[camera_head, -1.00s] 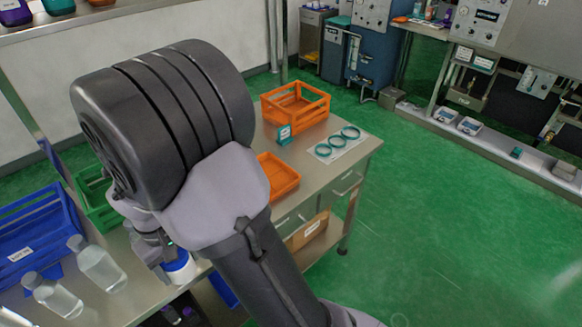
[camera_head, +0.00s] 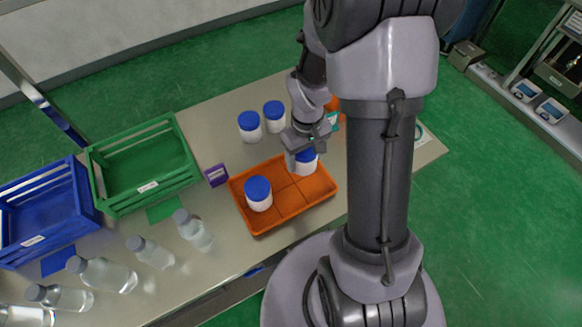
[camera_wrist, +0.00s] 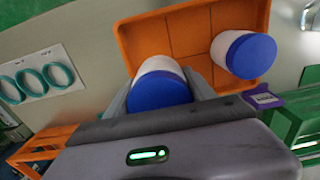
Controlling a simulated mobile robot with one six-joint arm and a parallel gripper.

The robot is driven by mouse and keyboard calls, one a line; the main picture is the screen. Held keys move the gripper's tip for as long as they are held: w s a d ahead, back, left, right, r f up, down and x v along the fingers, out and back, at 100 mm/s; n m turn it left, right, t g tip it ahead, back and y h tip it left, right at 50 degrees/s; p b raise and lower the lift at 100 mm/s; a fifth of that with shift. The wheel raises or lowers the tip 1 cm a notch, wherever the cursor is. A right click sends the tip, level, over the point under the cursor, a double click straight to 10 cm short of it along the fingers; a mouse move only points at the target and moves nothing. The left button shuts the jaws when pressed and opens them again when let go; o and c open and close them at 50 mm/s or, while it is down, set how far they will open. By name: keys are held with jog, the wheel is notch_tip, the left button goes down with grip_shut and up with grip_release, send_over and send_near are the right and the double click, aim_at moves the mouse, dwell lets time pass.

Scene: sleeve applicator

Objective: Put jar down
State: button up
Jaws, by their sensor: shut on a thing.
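My gripper (camera_head: 302,148) is shut on a white jar with a blue lid (camera_head: 306,163), at the upper right part of the orange divided tray (camera_head: 262,228). In the wrist view this held jar (camera_wrist: 160,92) sits between the two fingers, over the tray (camera_wrist: 130,45). I cannot tell whether its base touches the tray floor. A second blue-lidded jar (camera_head: 258,194) stands in the tray's left part and shows in the wrist view too (camera_wrist: 245,54). Two more blue-lidded jars, one (camera_head: 249,127) and another (camera_head: 275,116), stand on the table behind the tray.
A green crate (camera_head: 145,192) and a blue crate (camera_head: 45,225) stand on the left of the steel table (camera_head: 225,250). Several clear bottles (camera_head: 193,230) stand along the front. A small purple sign (camera_head: 216,175) is beside the tray. An orange crate (camera_wrist: 40,150) shows in the wrist view.

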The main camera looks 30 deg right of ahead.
notch_tip(320, 180, down, 7)
jog(key=shift+s+r+b, duration=0.1)
jog(key=shift+s+b, duration=0.05)
jog(key=shift+b, duration=0.9)
jog(key=o, duration=1.3)
jog(key=shift+o, duration=0.2)
notch_tip(320, 180, up, 12)
jog(key=p, duration=0.4)
jog(key=shift+p, duration=0.4)
notch_tip(320, 180, up, 10)
jog(key=r+m+t, duration=0.1)
jog(key=m+t, duration=0.1)
send_over(303, 179)
jog(key=a, duration=0.5)
jog(key=s+a+r+m+t+y, duration=0.2)
jog(key=s+a+r+t, duration=0.1)
jog(key=s+a+r, duration=0.6)
jog(key=shift+s+a+r+m+t, duration=0.25)
jog(key=shift+s+r+m+t, duration=0.25)
jog(key=shift+s, duration=0.55)
notch_tip(303, 179, down, 9)
jog(key=b, duration=0.9)
jog(key=shift+f, duration=0.15)
